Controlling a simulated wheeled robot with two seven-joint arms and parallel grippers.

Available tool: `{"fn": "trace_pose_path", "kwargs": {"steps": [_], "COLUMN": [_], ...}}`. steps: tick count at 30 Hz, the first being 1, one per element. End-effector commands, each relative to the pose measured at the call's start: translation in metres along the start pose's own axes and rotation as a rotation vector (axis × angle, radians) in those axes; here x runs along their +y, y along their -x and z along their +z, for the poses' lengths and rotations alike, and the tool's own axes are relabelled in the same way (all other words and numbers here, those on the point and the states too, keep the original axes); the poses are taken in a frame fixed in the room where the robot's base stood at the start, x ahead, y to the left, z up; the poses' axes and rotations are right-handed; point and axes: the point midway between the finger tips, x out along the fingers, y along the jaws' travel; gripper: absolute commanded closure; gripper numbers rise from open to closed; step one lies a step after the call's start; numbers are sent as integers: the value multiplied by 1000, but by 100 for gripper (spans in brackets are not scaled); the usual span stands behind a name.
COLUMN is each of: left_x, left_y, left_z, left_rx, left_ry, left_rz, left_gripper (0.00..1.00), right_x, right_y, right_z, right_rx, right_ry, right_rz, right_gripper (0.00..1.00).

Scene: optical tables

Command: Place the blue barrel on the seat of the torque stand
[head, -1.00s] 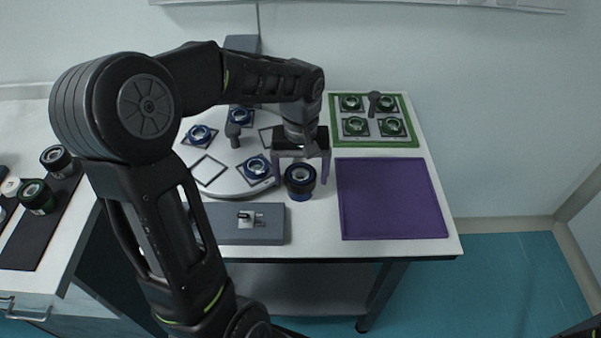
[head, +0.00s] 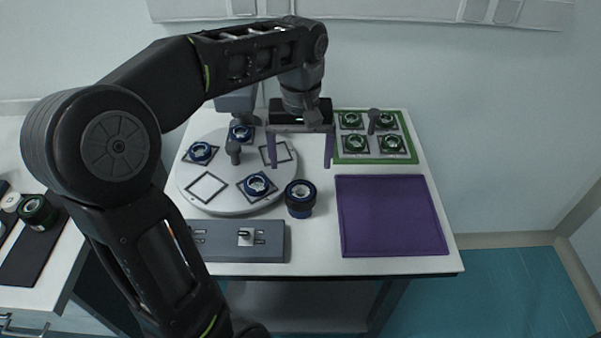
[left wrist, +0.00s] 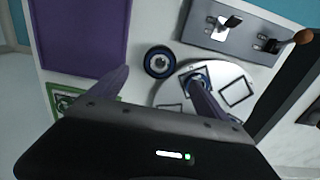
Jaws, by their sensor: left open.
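The blue barrel (head: 300,199), a dark cylinder with blue bands and a lens-like top, stands upright on the white table between the round turntable and the purple mat. It also shows in the left wrist view (left wrist: 159,62). My left gripper (head: 300,164) is open and empty, raised above and behind the barrel, its two purple fingers apart. In the left wrist view the fingers (left wrist: 160,82) straddle the line to the barrel without touching it. I cannot tell for certain which fixture is the torque stand. My right gripper is out of view.
The grey turntable (head: 207,207) carries several blue rings in square frames and a knobbed post. A grey switch box (head: 215,248) stands in front of it. The purple mat (head: 390,215) is empty. A green tray (head: 371,158) holds several green-ringed parts. A side bench (head: 72,240) is at left.

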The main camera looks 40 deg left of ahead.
Motion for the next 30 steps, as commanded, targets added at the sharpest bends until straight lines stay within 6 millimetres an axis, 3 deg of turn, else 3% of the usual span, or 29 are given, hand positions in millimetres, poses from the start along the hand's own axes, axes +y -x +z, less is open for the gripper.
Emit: {"fn": "trace_pose_path", "kwargs": {"steps": [6,23,27,30], "left_x": [0,0,6,23], "left_y": [15,15,8,-9], "left_z": [0,0,-3,-12], "left_rx": [1,0,12,45], "left_ry": [-1,0,24,96], "left_rz": [1,0,23,92], "left_gripper": [13,11,9,9], "right_x": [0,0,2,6], "right_y": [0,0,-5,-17], "right_z": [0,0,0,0], "right_rx": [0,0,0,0], "right_ry": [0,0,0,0], "right_rz": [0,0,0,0], "right_gripper": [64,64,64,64]}}
